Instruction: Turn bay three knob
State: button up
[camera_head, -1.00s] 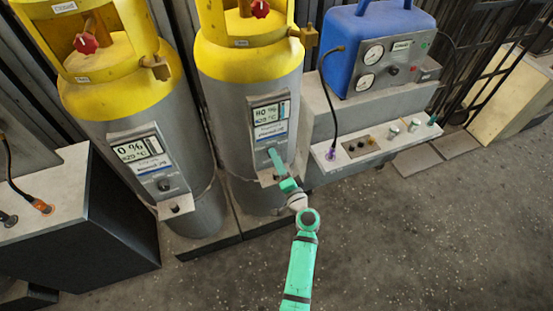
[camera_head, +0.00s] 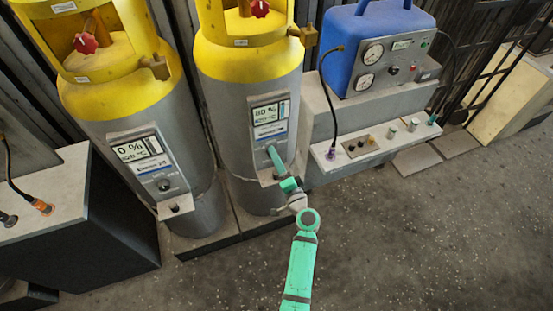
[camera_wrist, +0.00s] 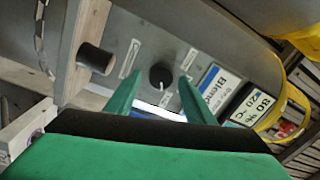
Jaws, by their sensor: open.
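A small black round knob (camera_wrist: 161,75) with a white pointer line sits on a grey panel in the wrist view. This panel (camera_head: 270,125) is on the right-hand grey and yellow cylinder (camera_head: 245,75), whose display reads about 80 %. My gripper (camera_head: 271,152) is open at the lower part of that panel. In the wrist view its two green fingers lie on either side of the knob; whether they touch it I cannot tell. In the head view my gripper hides the knob. No bay number is readable.
The left cylinder (camera_head: 130,100) has a similar panel reading 0 % with its own knob (camera_head: 163,185). A blue gauge box (camera_head: 375,50) stands on a grey bench at right. A short dark peg (camera_wrist: 95,58) sticks out beside the panel. The floor in front is clear.

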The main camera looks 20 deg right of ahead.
jog(key=s, duration=1)
jog(key=shift+s+d+f, duration=0.3)
jog(key=shift+s+d, duration=0.05)
jog(key=shift+s, duration=0.05)
jog(key=s+a+f+n+g+h, duration=0.1)
jog(key=s+a+f+n+g, duration=0.1)
jog(key=s+a+f, duration=0.45)
jog(key=s+a+f+n+g+h, duration=0.1)
jog(key=s+a+f+n+g, duration=0.2)
jog(key=s, duration=0.7)
jog(key=s+a+r+n+t, duration=0.1)
jog(key=s+a+r+n, duration=0.3)
jog(key=s+r, duration=0.3)
jog(key=s+a+r+n, duration=0.4)
jog(key=s+a+r, duration=0.3)
jog(key=s, duration=0.3)
jog(key=shift+s+r+n+t+y, duration=0.25)
jog(key=shift+r+n+t+y, duration=0.15)
jog(key=shift+r, duration=0.25)
